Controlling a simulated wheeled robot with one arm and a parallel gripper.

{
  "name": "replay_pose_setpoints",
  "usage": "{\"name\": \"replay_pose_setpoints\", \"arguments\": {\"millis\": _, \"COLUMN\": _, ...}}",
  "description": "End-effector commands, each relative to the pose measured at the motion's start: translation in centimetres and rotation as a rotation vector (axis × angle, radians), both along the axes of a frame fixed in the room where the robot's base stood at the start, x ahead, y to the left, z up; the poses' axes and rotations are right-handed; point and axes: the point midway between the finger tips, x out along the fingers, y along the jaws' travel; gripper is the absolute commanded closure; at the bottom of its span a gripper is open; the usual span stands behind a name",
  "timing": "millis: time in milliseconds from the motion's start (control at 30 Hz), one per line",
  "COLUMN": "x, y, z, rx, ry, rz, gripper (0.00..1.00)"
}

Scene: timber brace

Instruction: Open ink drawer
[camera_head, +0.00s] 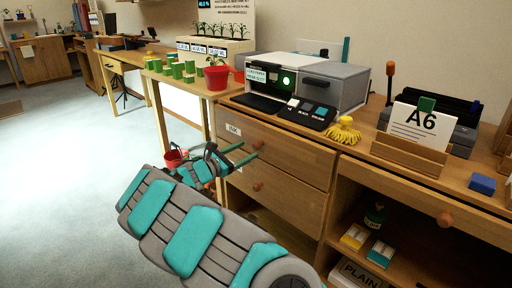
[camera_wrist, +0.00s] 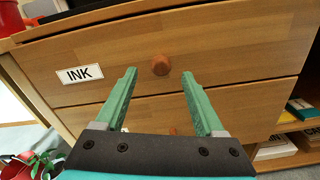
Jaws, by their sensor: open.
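The ink drawer (camera_wrist: 225,55) is the upper wooden drawer, shut flush in the cabinet, with a white INK label (camera_wrist: 79,74) at its left. Its round brown knob (camera_wrist: 161,65) sits just beyond my gripper (camera_wrist: 158,78), about midway between the fingertips. My gripper is open with nothing between its two green fingers. In the head view the gripper (camera_head: 249,153) reaches the upper drawer front (camera_head: 300,155) near its knob (camera_head: 258,144). I cannot tell whether a finger touches the drawer.
A lower drawer (camera_head: 280,192) with its own knob is shut below. A printer (camera_head: 345,84), yellow object (camera_head: 343,130) and card stand (camera_head: 408,155) are on top. A red pot (camera_head: 217,77) stands on the left table. Open shelves hold boxes (camera_head: 355,236) at right. Floor at left is clear.

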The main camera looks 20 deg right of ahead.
Motion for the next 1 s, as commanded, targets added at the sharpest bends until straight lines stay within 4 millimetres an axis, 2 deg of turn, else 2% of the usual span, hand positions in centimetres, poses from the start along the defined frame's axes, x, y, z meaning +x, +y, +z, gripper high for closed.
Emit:
{"name": "replay_pose_setpoints", "arguments": {"millis": 100, "x": 0.6, "y": -2.0, "z": -0.1, "rx": 0.002, "ry": 0.001, "rz": -0.005, "gripper": 0.29}}
{"name": "replay_pose_setpoints", "arguments": {"millis": 300, "x": 1.5, "y": -4.4, "z": -0.1, "rx": 0.001, "ry": 0.0, "rz": -0.003, "gripper": 0.29}}
{"name": "replay_pose_setpoints", "arguments": {"millis": 467, "x": 1.8, "y": -5.3, "z": -0.1, "rx": 0.001, "ry": -0.001, "rz": -0.003, "gripper": 0.29}}
{"name": "replay_pose_setpoints", "arguments": {"millis": 733, "x": 1.8, "y": -5.3, "z": 0.0, "rx": 0.001, "ry": -0.001, "rz": -0.002, "gripper": 0.29}}
{"name": "replay_pose_setpoints", "arguments": {"millis": 1000, "x": 1.8, "y": -5.3, "z": 0.0, "rx": 0.001, "ry": -0.001, "rz": -0.002, "gripper": 0.59}}
